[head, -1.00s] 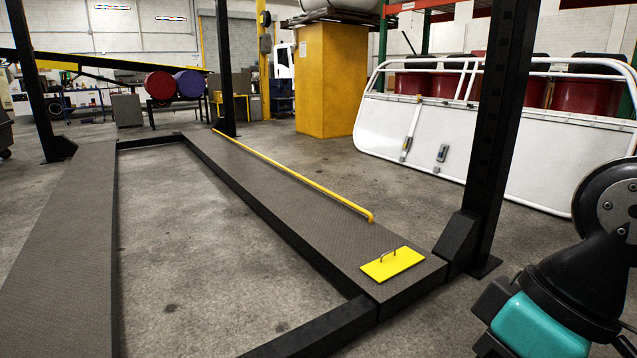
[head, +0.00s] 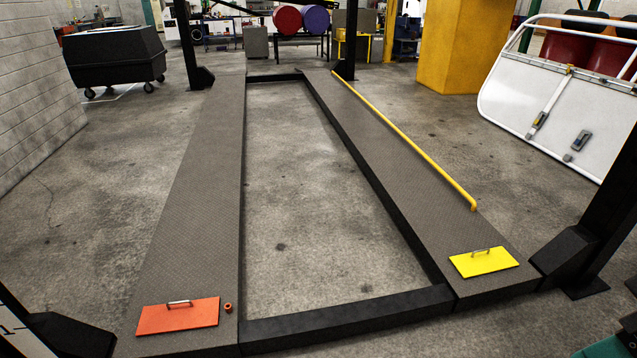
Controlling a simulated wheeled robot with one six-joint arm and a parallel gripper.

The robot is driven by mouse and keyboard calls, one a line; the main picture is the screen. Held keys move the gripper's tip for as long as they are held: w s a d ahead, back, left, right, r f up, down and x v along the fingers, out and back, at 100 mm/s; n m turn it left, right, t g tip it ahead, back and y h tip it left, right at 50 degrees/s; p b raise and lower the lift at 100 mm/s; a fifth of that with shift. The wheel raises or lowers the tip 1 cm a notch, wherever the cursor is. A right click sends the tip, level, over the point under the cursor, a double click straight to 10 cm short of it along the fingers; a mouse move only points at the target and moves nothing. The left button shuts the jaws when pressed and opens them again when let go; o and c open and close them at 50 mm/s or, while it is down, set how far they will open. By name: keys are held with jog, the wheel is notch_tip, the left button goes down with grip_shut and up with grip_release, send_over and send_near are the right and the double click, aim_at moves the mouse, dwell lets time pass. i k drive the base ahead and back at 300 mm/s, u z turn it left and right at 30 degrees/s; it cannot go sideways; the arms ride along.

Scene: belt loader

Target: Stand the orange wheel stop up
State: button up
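The orange wheel stop (head: 178,316) is a flat rectangular plate with a small metal handle (head: 180,303) on top. It lies flat on the near end of the left ramp (head: 190,210). A yellow plate (head: 484,262) with a similar handle lies flat on the near end of the right ramp (head: 400,170). My gripper is not in view.
A small orange-brown ring-like piece (head: 228,308) sits beside the orange plate. A yellow rail (head: 405,142) runs along the right ramp. Black posts stand at both near corners. A black wheeled bin (head: 115,60) stands back left. Floor between the ramps is clear.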

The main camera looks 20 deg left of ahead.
aim_at(175, 317)
jog(key=u, duration=2.35)
jog(key=i, duration=2.15)
jog(key=z, duration=0.45)
